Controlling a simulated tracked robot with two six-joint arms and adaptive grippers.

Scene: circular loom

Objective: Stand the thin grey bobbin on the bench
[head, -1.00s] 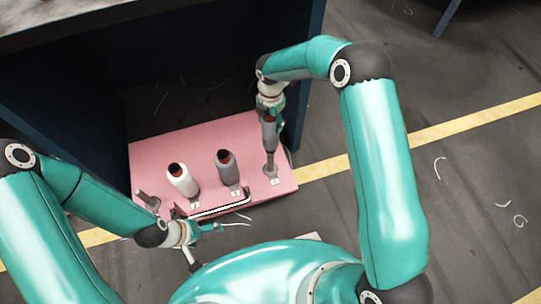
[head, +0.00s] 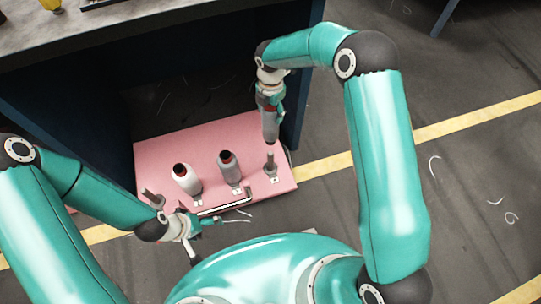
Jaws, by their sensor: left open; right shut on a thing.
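The thin grey bobbin (head: 270,129) hangs nearly upright below my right gripper (head: 269,104), which is shut on it near its upper part. Its lower end is just above a short peg (head: 270,164) at the right of the pink board; whether it still touches the peg tip I cannot tell. The bench (head: 150,28) has a grey top along the upper left, well above the board and left of the held bobbin. My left gripper (head: 208,222) is open at the board's front edge, empty as far as I can see; its fingers are small.
The pink board (head: 165,153) carries a white bobbin (head: 186,178) and a thicker grey bobbin (head: 230,167), plus an empty peg (head: 151,199) at left. A yellow object (head: 50,4) and a dark tray (head: 100,3) are on the bench's far part. A dark blue bench panel (head: 305,80) stands behind my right gripper.

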